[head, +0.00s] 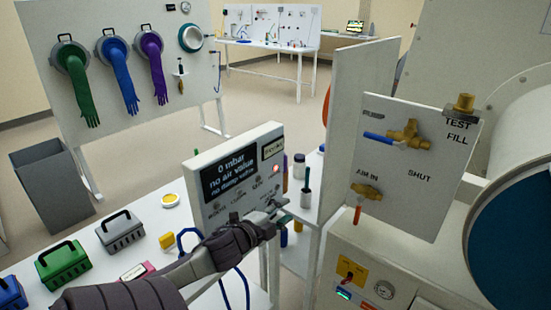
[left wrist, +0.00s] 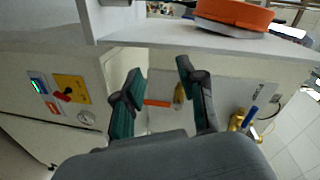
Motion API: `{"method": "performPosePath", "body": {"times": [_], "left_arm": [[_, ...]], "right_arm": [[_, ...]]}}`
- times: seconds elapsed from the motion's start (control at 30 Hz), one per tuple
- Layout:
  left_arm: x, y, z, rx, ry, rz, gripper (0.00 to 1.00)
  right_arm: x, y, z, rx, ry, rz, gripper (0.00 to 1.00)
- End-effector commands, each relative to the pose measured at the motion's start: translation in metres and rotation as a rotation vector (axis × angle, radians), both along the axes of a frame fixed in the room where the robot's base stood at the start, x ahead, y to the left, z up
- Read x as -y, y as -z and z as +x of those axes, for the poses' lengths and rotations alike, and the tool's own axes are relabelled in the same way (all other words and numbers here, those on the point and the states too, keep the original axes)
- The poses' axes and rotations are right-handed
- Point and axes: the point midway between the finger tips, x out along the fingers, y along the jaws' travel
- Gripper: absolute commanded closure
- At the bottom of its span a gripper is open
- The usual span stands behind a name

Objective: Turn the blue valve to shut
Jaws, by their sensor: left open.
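The blue valve has a blue lever (head: 380,138) on a brass body (head: 406,132), mounted high on a white panel (head: 400,205) beside the word PUMP. Its lever points left, roughly level. In the left wrist view the blue lever (left wrist: 250,117) is at the right, outside my fingers. Below it on the panel is a second brass valve (head: 366,191) marked AIR IN, its orange lever (head: 358,214) hanging down. My left gripper (head: 279,206) is open and empty, left of the panel and apart from both valves. It also shows in the left wrist view (left wrist: 160,66). My right gripper is out of view.
A grey box with a screen (head: 228,178) stands just behind my left gripper. An upright white board (head: 352,105) stands left of the valve panel. A brass fitting (head: 464,103) sits at the panel's top right. Small cases, including a green one (head: 62,262), stand on the table.

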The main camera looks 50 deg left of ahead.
Motion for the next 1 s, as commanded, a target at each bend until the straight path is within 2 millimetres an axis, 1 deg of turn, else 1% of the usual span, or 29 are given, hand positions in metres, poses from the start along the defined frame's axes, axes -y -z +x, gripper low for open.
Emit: {"method": "performPosePath", "body": {"times": [0.1, 0.2, 0.33, 0.87, 0.97, 1.0], "left_arm": [[-0.002, 0.013, -0.002, -0.019, -0.017, -0.024, 0.60], [-0.003, 0.019, -0.003, -0.029, -0.026, -0.036, 0.60], [-0.003, 0.022, -0.004, -0.034, -0.031, -0.043, 0.60], [-0.003, 0.022, -0.004, -0.034, -0.030, -0.042, 0.60], [0.002, 0.030, -0.008, -0.052, -0.047, -0.071, 0.60], [0.008, 0.038, -0.012, -0.072, -0.067, -0.104, 0.60]], "right_arm": [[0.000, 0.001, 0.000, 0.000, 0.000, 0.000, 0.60], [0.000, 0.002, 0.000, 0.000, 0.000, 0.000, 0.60], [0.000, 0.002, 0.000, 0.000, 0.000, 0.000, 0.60], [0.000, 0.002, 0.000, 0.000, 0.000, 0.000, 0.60], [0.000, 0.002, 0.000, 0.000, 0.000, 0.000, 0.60], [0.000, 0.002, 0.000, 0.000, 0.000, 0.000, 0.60]]}}
